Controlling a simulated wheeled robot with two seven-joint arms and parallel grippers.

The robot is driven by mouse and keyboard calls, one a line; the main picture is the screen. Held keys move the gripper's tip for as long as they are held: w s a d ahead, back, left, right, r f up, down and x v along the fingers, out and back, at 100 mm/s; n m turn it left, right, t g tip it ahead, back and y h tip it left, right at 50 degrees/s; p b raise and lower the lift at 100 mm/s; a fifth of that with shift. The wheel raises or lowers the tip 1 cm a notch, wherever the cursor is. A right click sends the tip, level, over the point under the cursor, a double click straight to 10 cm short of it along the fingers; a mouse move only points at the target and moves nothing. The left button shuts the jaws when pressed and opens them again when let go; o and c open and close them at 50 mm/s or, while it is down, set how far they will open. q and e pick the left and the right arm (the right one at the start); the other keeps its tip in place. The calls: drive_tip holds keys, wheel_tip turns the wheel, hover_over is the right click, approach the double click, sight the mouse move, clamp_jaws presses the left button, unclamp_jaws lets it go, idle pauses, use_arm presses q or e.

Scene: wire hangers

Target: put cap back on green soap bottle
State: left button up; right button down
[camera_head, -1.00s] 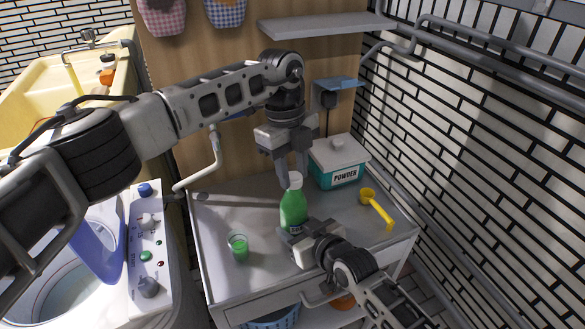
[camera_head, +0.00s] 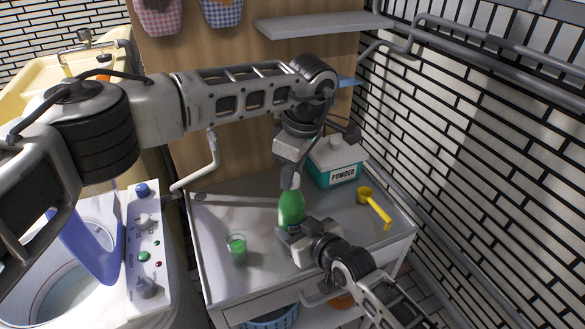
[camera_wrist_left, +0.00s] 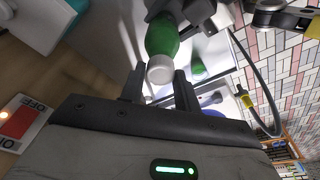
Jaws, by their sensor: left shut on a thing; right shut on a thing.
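The green soap bottle (camera_head: 291,207) stands upright on the grey cart top. It also shows in the left wrist view (camera_wrist_left: 162,40). Its white cap (camera_wrist_left: 160,73) sits at the bottle's mouth, between my left fingers; the head view mostly hides it behind those fingers. My left gripper (camera_head: 291,182) reaches down from above and is shut on the cap. Its fingers stand either side of the cap in the left wrist view (camera_wrist_left: 158,84). My right gripper (camera_head: 290,232) is shut on the bottle's lower body from the front right. How far the cap is screwed on cannot be told.
A clear cup of green liquid (camera_head: 237,249) stands left of the bottle. A teal powder box (camera_head: 336,165) is behind right, and a yellow scoop (camera_head: 375,207) lies at right. The washing machine (camera_head: 147,240) is at left. A grey shelf (camera_head: 320,24) hangs above.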

use_arm(q)
drive_tip(key=m, duration=0.6)
drive_tip(key=shift+a+t+h, duration=0.1)
drive_tip(key=shift+t+h, duration=0.2)
drive_tip(key=shift+t, duration=0.1)
drive_tip(key=m, duration=0.3)
drive_tip(key=shift+s, duration=0.1)
drive_tip(key=m+h, duration=0.1)
drive_tip(key=m, duration=0.3)
drive_tip(key=shift+m, duration=0.3)
drive_tip(key=m, duration=0.3)
drive_tip(key=shift+h, duration=0.3)
drive_tip(key=o, duration=0.9)
drive_tip(key=shift+o, duration=0.2)
drive_tip(key=shift+r, duration=2.25)
drive_tip(key=shift+c, duration=0.3)
